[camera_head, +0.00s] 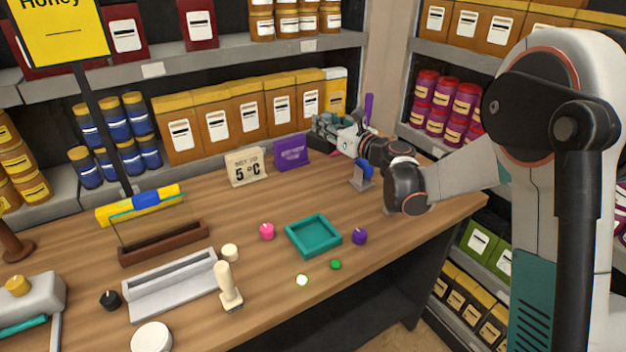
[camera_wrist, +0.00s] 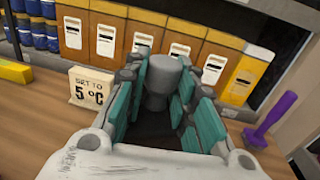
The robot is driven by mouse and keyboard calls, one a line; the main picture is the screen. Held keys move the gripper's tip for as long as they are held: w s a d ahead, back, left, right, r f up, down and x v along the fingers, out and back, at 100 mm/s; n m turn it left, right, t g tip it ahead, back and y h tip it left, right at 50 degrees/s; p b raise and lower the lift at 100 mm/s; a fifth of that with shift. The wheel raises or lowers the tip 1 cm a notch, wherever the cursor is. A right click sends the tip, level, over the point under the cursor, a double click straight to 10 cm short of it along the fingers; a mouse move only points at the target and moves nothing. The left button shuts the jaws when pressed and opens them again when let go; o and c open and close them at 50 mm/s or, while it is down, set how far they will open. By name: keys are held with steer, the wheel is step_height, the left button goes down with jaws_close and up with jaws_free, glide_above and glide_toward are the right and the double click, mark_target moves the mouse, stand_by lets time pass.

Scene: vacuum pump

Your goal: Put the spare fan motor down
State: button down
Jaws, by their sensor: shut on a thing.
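The spare fan motor, a grey cylinder with a wider head, shows in the wrist view (camera_wrist: 162,80) between the teal finger pads. My gripper (camera_wrist: 160,100) is shut on it and holds it upright. In the head view my gripper (camera_head: 335,132) is over the back right of the wooden table (camera_head: 200,277), close to the shelf. I cannot make out the motor clearly in the head view. The lower end of the motor is in shadow between the fingers, so any gap to the table cannot be told.
A "5 °C" sign (camera_head: 246,167) and a purple card (camera_head: 291,152) stand left of my gripper. A purple handled thing (camera_wrist: 274,115) is at its right. A teal tray (camera_head: 292,237) lies nearer the front, with small coloured pieces around it. Boxes (camera_head: 250,110) line the shelf behind.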

step_height(320, 180, down, 17)
steer(key=b, duration=0.5)
steer(key=shift+r+b, duration=0.15)
steer(key=shift+b, duration=0.25)
steer(key=shift+r, duration=0.1)
steer(key=c, duration=1.3)
jaws_free()
steer(key=shift+c, duration=0.2)
steer(key=shift+s, duration=0.15)
steer(key=p+v, duration=0.3)
steer(key=v, duration=0.8)
steer(key=shift+s+d+p, duration=0.3)
steer(key=shift+p, duration=0.1)
